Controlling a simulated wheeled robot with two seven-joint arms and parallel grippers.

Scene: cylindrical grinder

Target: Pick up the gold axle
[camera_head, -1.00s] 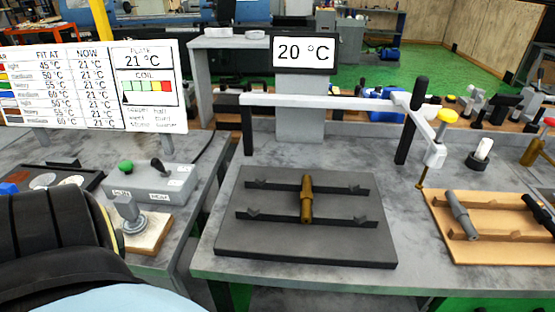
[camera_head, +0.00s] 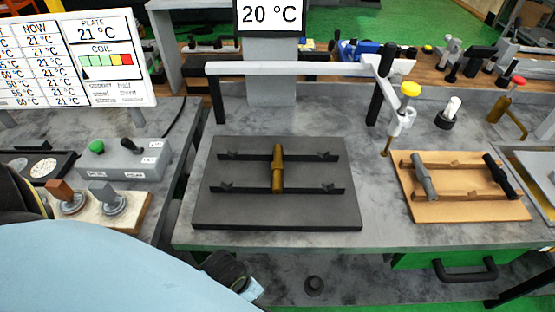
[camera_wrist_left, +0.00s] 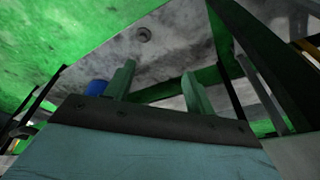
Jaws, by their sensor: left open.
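The gold axle (camera_head: 277,168) lies across two black notched rails on a dark grey plate (camera_head: 215,213) on the bench, its length running front to back. In the left wrist view, my left gripper (camera_wrist_left: 158,82) is open, with two green-tinted fingers apart and nothing between them. In the head view my left arm fills the lower left, and the fingers cannot be made out there. My right gripper is not in view.
A white-and-black bar frame (camera_head: 290,69) spans behind the plate. A tan board (camera_head: 465,212) with a grey and a black axle lies to the right. A grey control box (camera_head: 125,160) stands left.

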